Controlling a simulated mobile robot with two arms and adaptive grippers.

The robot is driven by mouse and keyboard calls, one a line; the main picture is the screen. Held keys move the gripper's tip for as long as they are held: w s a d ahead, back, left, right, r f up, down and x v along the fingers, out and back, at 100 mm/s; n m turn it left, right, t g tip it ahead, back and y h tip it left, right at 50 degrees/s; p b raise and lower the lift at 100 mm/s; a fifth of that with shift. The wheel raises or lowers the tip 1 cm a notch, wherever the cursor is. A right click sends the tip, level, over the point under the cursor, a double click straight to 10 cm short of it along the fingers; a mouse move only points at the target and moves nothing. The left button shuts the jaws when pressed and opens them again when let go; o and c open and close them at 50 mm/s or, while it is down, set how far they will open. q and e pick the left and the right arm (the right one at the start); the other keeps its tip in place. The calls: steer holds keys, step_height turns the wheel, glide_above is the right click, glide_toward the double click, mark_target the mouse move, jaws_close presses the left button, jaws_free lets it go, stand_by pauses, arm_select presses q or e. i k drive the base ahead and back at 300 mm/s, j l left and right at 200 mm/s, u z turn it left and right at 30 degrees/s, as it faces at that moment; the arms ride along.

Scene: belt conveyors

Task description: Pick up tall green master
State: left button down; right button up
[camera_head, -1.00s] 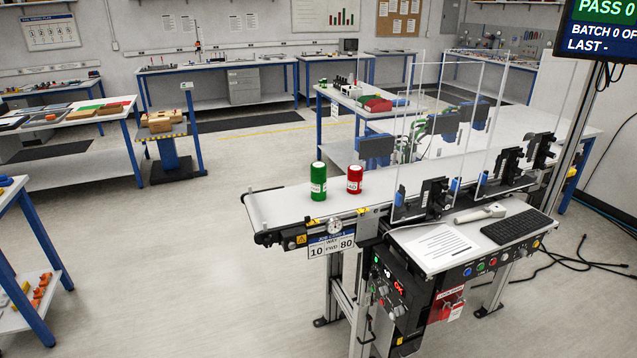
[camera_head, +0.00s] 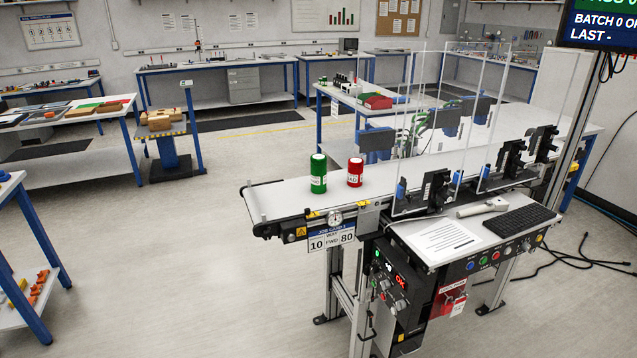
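The tall green master (camera_head: 318,174) is a green cylinder with a white label. It stands upright near the left end of the belt conveyor (camera_head: 273,204). A shorter red cylinder (camera_head: 355,173) with a white label stands upright just right of it, with a small gap between them. Neither of my grippers shows in the head view.
Clear guard panels (camera_head: 425,130) and black sensor brackets (camera_head: 436,190) stand over the belt to the right. A shelf with a paper sheet (camera_head: 447,240), a scanner (camera_head: 482,207) and a keyboard (camera_head: 521,220) juts out in front. The floor left of the conveyor is free.

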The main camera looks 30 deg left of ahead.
mark_target(318, 162)
steer(key=i+j+u, duration=0.45)
steer(key=j, duration=0.3)
steer(key=i+j+u, duration=0.3)
steer(key=j+u, duration=0.15)
steer(key=j, duration=0.25)
steer(key=i+j+u, duration=0.75)
steer(key=i+u, duration=0.2)
steer(key=i, duration=0.15)
